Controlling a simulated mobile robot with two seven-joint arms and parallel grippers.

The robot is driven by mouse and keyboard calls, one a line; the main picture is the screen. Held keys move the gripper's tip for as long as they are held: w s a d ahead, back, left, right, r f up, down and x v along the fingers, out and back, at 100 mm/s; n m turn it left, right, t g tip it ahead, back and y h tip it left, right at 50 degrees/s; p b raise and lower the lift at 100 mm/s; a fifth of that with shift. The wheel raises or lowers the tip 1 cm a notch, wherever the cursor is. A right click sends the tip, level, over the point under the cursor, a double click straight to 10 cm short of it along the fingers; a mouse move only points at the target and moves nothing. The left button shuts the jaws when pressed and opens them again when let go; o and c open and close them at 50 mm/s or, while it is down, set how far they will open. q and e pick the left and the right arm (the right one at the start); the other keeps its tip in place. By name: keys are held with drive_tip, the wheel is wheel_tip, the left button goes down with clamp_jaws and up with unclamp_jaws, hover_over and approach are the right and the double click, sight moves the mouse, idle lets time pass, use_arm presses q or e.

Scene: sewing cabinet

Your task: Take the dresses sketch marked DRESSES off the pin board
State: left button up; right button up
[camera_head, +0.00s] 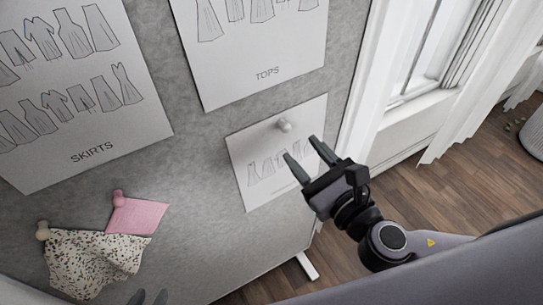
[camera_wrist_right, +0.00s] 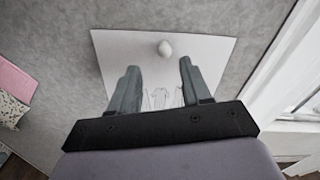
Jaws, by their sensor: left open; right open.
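A small white sheet with a row of garment drawings (camera_head: 260,150) is on the grey board, below the TOPS sheet. Its label is not visible, so I cannot read whether it says DRESSES. A round white pin (camera_head: 284,125) sits near its upper middle. My right gripper (camera_head: 300,147) is open and empty in front of the sheet's right part. In the right wrist view, the sheet (camera_wrist_right: 120,50) lies beyond the fingers, and the pin (camera_wrist_right: 165,49) shows between the fingertips.
The pin board (camera_head: 200,150) also holds the TOPS sheet (camera_head: 265,50), the SKIRTS sheet (camera_head: 75,90), a pink swatch (camera_head: 137,215) and a speckled swatch (camera_head: 95,262). A white window frame (camera_head: 385,100) and curtain stand right of the board, above wood floor.

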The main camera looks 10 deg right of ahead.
drive_tip(key=x, duration=0.7)
drive_tip(key=shift+d+f+p, duration=0.25)
drive_tip(key=shift+d+p, duration=0.05)
drive_tip(key=shift+d, duration=0.05)
drive_tip(key=shift+w, duration=0.15)
clamp_jaws()
